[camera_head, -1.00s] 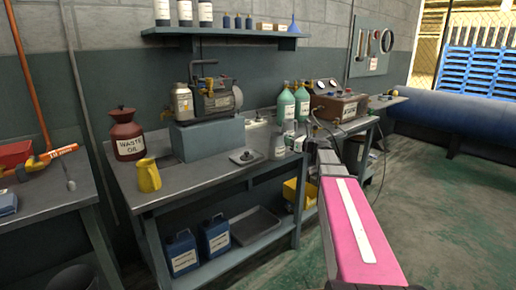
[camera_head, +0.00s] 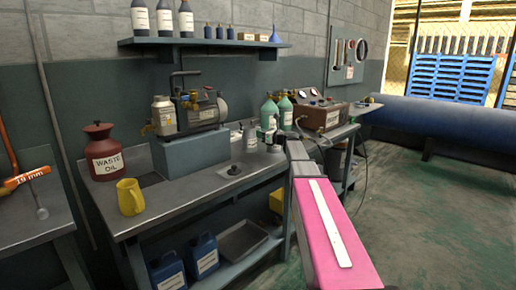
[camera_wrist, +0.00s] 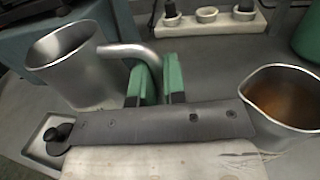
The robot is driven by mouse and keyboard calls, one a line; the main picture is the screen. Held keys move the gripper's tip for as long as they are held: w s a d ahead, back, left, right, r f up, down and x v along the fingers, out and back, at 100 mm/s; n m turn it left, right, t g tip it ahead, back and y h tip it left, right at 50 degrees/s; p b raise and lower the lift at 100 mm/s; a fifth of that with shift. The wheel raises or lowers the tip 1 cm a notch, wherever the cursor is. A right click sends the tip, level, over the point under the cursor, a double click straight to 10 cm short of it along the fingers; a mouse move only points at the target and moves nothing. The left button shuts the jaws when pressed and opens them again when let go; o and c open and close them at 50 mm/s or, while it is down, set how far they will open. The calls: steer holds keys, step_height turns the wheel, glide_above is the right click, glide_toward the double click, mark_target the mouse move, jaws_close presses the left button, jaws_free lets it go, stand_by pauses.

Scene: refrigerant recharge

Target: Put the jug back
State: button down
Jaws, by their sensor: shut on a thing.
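In the wrist view my gripper (camera_wrist: 160,82) has green fingers closed on the bent handle of a grey metal jug (camera_wrist: 62,68). The jug is to the left of the fingers, its open mouth facing up. I cannot tell whether its base touches the surface below. A second metal vessel (camera_wrist: 285,98) with brownish contents is at the right edge. In the head view a yellow jug (camera_head: 130,197) stands upright on the bench, apart from my arm.
The bench (camera_head: 190,192) has free room at its front. A red waste oil can (camera_head: 103,152), a pump (camera_head: 200,110) on a block, green bottles (camera_head: 285,112) and a brown case (camera_head: 322,116) stand behind. A black-knobbed part (camera_wrist: 58,133) is beside the held jug.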

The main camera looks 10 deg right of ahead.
steer(key=shift+f, duration=2.8)
steer(key=shift+f, duration=0.15)
steer(key=c, duration=1.2)
jaws_free()
steer(key=shift+s+d, duration=0.2)
steer(key=shift+s, duration=0.05)
steer(key=v, duration=1.1)
steer(key=shift+s+d, duration=0.1)
steer(key=shift+d, duration=0.05)
